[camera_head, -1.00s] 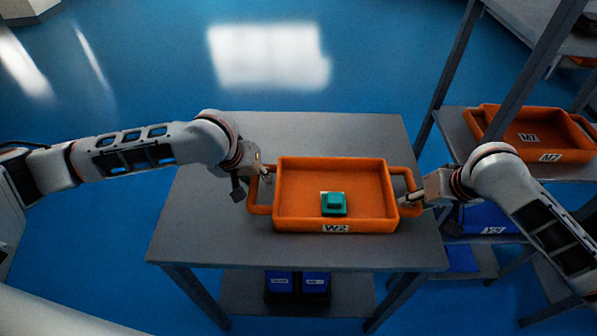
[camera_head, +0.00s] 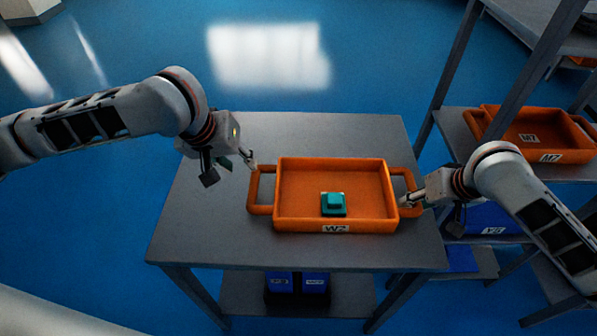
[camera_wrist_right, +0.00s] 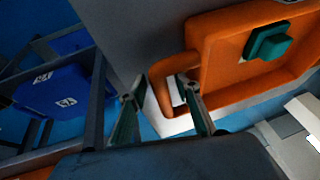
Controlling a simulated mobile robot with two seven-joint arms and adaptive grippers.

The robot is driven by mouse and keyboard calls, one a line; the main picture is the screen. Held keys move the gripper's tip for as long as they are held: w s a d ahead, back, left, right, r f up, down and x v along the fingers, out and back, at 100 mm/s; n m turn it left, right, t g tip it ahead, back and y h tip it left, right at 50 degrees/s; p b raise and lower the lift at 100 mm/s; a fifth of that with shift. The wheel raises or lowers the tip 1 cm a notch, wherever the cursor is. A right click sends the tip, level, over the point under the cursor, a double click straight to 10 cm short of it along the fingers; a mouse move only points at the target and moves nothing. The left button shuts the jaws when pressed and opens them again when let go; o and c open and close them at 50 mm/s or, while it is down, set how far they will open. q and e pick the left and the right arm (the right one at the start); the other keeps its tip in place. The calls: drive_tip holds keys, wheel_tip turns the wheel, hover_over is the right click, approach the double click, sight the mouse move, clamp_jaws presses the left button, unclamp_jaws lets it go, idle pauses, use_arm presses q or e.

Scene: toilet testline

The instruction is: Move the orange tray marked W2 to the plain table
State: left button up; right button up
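The orange tray marked W2 (camera_head: 336,216) rests level on a grey table (camera_head: 215,220). A green block-shaped item (camera_head: 333,204) sits inside it, also seen in the right wrist view (camera_wrist_right: 268,42). My left gripper (camera_head: 230,167) is open and empty, up and left of the tray's left handle (camera_head: 261,190), apart from it. My right gripper (camera_head: 408,202) is at the tray's right handle. In the right wrist view its fingers (camera_wrist_right: 160,104) are spread, one by the handle opening and one outside, with the handle bar (camera_wrist_right: 160,88) between them.
A shelf rack stands at the right with an orange tray marked M7 (camera_head: 525,135) and a blue bin (camera_head: 490,222) below. The tabletop is bare around the tray.

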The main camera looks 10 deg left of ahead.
drive_tip(key=v, duration=1.1)
drive_tip(key=shift+s+r, duration=0.1)
drive_tip(key=shift+r, duration=0.05)
drive_tip(key=shift+d, duration=0.1)
